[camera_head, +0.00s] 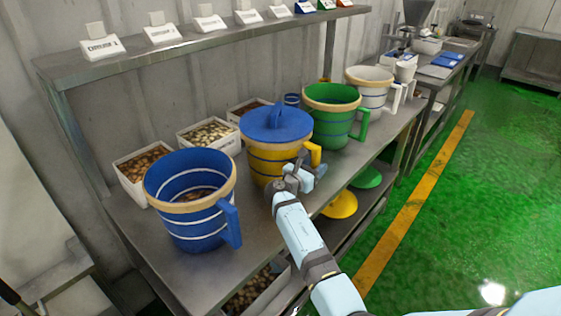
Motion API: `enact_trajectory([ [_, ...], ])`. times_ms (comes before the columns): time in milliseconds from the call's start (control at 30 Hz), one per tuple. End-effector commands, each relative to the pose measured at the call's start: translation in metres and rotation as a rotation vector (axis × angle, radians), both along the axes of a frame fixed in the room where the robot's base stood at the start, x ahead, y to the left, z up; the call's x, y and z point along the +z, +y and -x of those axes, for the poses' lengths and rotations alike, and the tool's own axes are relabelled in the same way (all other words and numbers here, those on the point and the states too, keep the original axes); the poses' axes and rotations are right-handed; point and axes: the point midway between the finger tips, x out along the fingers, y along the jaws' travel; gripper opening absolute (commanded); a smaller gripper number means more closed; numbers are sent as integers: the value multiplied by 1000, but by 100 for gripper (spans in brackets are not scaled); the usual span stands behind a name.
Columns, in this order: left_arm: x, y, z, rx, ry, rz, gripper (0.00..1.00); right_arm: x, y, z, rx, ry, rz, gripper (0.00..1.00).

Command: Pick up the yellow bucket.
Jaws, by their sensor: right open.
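The yellow bucket (262,165) stands upright on the steel table, with blue bands and a blue lid (275,124) on top. Its yellow handle (315,154) sticks out on the right side. My right gripper (305,172) is open at the front right of the bucket, close to the handle. I cannot tell whether the fingers touch or surround the handle. The gripper and wrist hide the bucket's lower right part. My left gripper is not in view.
A blue bucket (195,225) stands to the left, a green bucket (329,126) and a white bucket (371,97) to the right. White bins (222,143) line the wall. A shelf (160,50) hangs above. Yellow and green lids (365,179) lie below. The green floor is clear.

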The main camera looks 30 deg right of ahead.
Motion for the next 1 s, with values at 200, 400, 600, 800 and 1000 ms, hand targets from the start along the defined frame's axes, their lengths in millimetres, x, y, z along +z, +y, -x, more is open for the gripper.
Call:
enact_trajectory([
  [200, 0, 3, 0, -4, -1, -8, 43, -1, -26, -11, 0, 1, 0, 53],
  [400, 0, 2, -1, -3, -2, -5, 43, -1, -27, -12, 0, 0, -1, 53],
  [600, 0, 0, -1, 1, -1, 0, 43, -1, -27, -12, 0, 0, 0, 10],
  [800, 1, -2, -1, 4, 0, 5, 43, -1, -27, -12, 0, 0, -1, 0],
  [1000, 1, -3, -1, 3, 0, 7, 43, -1, -27, -12, 0, 0, -1, 0],
])
